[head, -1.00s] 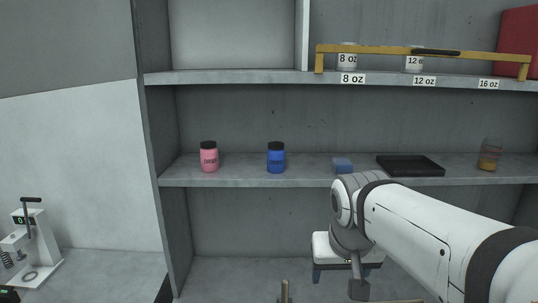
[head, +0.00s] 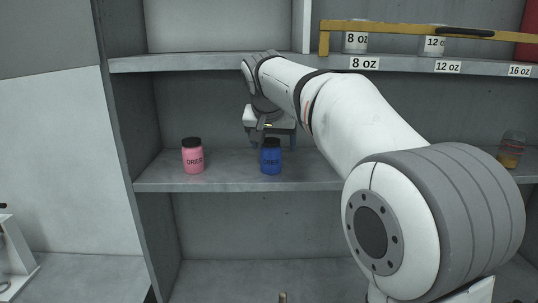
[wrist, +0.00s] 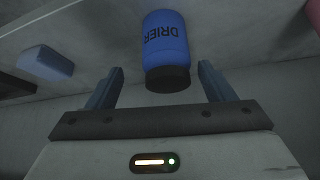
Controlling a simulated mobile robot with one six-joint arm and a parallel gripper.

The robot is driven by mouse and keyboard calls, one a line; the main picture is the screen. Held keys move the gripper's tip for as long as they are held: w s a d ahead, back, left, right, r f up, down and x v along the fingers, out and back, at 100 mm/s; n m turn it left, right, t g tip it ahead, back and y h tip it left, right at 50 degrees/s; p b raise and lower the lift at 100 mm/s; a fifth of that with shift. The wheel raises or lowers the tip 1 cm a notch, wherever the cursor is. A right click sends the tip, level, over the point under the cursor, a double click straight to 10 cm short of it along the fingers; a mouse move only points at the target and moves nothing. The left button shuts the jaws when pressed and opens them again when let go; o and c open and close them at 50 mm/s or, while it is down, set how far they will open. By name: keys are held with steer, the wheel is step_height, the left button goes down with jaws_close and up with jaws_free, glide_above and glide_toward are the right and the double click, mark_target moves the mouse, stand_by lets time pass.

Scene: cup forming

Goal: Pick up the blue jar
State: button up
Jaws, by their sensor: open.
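The blue jar (head: 271,160) with a black lid stands upright on the middle shelf. It is labelled "DRIER", and it shows upside down in the wrist view (wrist: 166,45). My gripper (head: 271,138) is at the jar, close to its lid, in the head view. In the wrist view my gripper (wrist: 161,80) is open, with one finger on each side of the jar's lid end. A gap shows between each finger and the jar, and nothing is held.
A pink jar (head: 193,157) stands on the same shelf (head: 225,183) to the left. A blue block (wrist: 45,67) lies on the shelf in the wrist view. The upper shelf (head: 200,62) is above my gripper. An amber-filled cup (head: 511,150) stands far right.

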mark_target(272, 150)
steer(key=x, duration=0.3)
steer(key=p+x, duration=0.1)
steer(key=shift+w+a+f, duration=0.2)
steer(key=shift+a+f, duration=0.05)
steer(key=shift+a, duration=0.15)
steer(key=shift+s, duration=0.1)
steer(key=c, duration=1.1)
steer(key=shift+r, duration=0.25)
